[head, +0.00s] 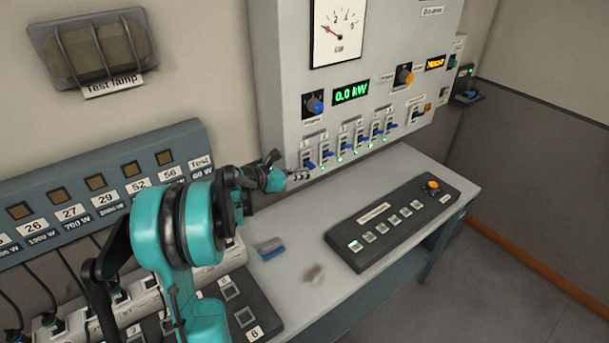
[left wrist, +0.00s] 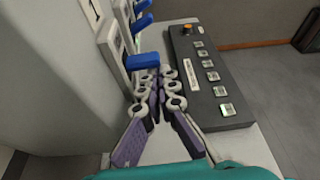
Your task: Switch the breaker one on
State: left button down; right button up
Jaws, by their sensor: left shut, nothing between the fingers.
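The row of breakers with blue levers runs along the bottom of the grey panel (head: 290,110). Breaker one (head: 308,158) is the leftmost, and its blue lever (left wrist: 142,61) sticks out large in the left wrist view under a plate marked 1. My left gripper (head: 299,175) is shut and empty, just below and left of breaker one in the head view. In the left wrist view its fingertips (left wrist: 155,74) meet just below the lever; I cannot tell whether they touch it. My right gripper is not in view.
A black button box (head: 392,222) lies on the grey table (head: 300,240), with a small blue-grey object (head: 270,248) nearer me. A numbered socket panel (head: 100,190) stands at the left under the test lamp (head: 95,48). The display (head: 351,93) reads 0.0 kW.

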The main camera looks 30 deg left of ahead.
pick_arm(q)
jog(key=shift+r+n+h, duration=0.2)
jog(key=shift+n+h, duration=0.1)
jog(key=shift+n, duration=0.2)
jog(key=shift+r, duration=0.1)
